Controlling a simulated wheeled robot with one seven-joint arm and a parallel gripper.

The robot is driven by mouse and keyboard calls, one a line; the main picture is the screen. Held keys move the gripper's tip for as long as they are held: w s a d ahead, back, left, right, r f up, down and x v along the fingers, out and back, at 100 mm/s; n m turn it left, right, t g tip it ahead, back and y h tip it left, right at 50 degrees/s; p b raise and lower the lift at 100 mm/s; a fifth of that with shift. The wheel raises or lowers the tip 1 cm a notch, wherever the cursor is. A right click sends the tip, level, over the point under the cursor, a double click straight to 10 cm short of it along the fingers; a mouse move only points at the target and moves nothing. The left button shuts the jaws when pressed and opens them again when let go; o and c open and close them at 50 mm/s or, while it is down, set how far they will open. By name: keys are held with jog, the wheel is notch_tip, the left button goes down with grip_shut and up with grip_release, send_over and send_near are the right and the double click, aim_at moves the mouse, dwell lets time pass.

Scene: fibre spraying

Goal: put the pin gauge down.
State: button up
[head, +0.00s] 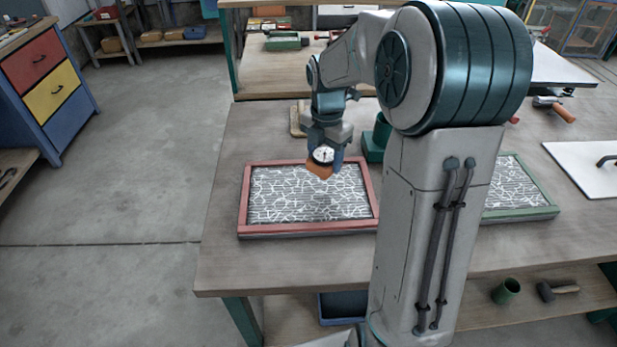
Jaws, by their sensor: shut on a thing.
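The pin gauge (322,155) has a round white dial with a dark rim and an orange body below it. My gripper (324,150) is shut on it, with the dial between the fingers. The gauge is over the upper right part of the red-framed panel (241,208), which holds a white fibre pattern on grey. I cannot tell whether its underside touches the panel.
My arm hides the middle of the workbench (225,262). A green-framed panel (530,213) lies to the right, partly hidden. A green holder (374,147) and a wooden block (298,120) stand behind the gripper. The bench's front left is bare.

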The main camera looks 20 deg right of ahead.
aim_at(310, 162)
jog(key=a+f, duration=0.1)
jog(key=a, duration=0.1)
jog(key=a+f, duration=0.1)
jog(key=shift+s+a+f, duration=0.1)
jog(key=shift+s+a, duration=0.1)
jog(key=shift+a, duration=0.15)
jog(key=shift+a+f, duration=0.1)
jog(key=shift+f, duration=0.15)
jog(key=shift+f+p, duration=0.3)
jog(key=shift+f, duration=1.55)
jog(key=shift+f, duration=0.2)
jog(key=o, duration=1.1)
jog(key=shift+o, duration=0.2)
jog(key=shift+r, duration=0.2)
